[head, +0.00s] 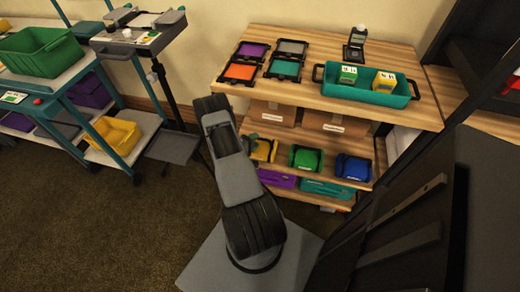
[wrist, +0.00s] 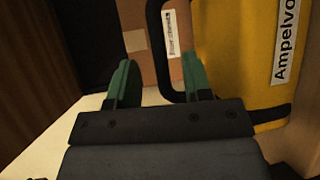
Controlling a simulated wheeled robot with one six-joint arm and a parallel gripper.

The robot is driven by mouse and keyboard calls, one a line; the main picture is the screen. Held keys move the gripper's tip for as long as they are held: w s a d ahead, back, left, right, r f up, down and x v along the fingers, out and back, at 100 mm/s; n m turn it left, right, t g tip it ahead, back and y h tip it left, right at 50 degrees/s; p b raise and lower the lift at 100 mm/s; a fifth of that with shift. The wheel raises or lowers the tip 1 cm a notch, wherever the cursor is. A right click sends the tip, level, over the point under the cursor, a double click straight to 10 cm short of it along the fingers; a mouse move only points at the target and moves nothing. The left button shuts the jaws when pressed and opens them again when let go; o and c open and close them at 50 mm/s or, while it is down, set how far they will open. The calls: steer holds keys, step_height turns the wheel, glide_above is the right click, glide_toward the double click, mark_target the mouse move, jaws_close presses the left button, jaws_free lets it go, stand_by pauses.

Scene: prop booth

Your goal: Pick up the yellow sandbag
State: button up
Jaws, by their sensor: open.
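The yellow sandbag (head: 264,149) lies at the left end of the middle shelf in the head view, partly hidden by my arm. In the wrist view a large yellow body (wrist: 235,60), which I take to be the same sandbag, fills the upper right, with a black handle and a white label reading "Ampelvo…". My gripper (wrist: 161,80) is open, with two green fingers apart and nothing gripped. The handle's loop shows between the fingers, close to the right one; I cannot tell whether they touch. In the head view my gripper (head: 252,139) is beside the sandbag.
A green item (head: 306,158) and a blue item (head: 353,168) sit right of it on the shelf. Cardboard boxes (head: 273,111) stand above. A teal tray (head: 364,91) on the bench top holds smaller green and yellow pieces. Open carpet (head: 110,230) lies at left.

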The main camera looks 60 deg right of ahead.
steer(key=shift+x, duration=1.35)
jaws_close()
stand_by(0.3)
steer(key=shift+r, duration=0.1)
